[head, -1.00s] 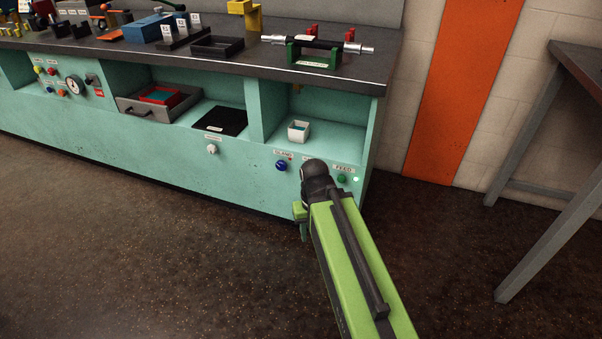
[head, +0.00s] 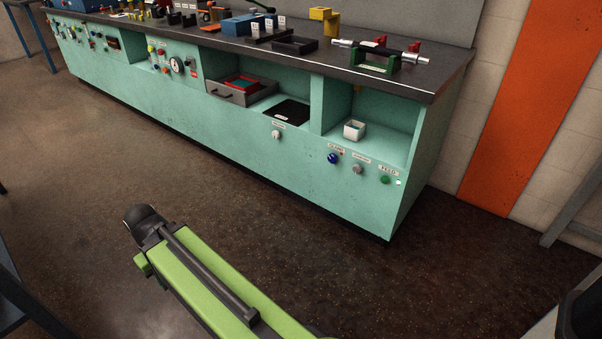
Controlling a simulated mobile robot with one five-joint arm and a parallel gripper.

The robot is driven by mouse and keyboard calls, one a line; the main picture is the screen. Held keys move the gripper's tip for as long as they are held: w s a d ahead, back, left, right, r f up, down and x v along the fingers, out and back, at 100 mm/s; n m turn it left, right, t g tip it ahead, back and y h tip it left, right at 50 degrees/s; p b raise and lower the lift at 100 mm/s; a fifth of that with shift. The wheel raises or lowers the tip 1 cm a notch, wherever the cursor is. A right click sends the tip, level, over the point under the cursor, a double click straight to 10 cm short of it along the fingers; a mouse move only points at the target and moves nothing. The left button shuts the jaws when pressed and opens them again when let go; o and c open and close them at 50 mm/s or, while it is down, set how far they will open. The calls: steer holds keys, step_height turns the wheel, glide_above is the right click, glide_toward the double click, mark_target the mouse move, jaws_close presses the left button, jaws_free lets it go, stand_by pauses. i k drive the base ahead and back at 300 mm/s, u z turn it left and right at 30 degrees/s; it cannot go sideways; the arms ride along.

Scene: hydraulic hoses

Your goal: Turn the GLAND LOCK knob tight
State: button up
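A blue knob (head: 332,158) is on the teal front panel at the right end of the bench. The small label above it (head: 336,147) appears to read GLAND, but the print is blurred. To its right are a grey knob (head: 357,169) with an unreadable label and a green knob (head: 385,180) under a FEED label (head: 388,171). My green arm reaches in from the bottom, over the floor, well left of and apart from these knobs. Its dark end joint shows, but my gripper's fingers are hidden, so its opening does not show.
A white knob (head: 276,134) is on the panel further left. A white box (head: 355,130) stands in the right shelf bay. The floor (head: 300,240) before the bench is clear. Dark furniture edges show at both sides.

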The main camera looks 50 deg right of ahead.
mark_target(357, 168)
steer(key=z, duration=1.05)
steer(key=k, duration=0.1)
steer(key=u, duration=2.15)
steer(key=k, duration=1.25)
steer(key=z, duration=0.35)
steer(key=i, duration=0.9)
steer(key=z, duration=0.15)
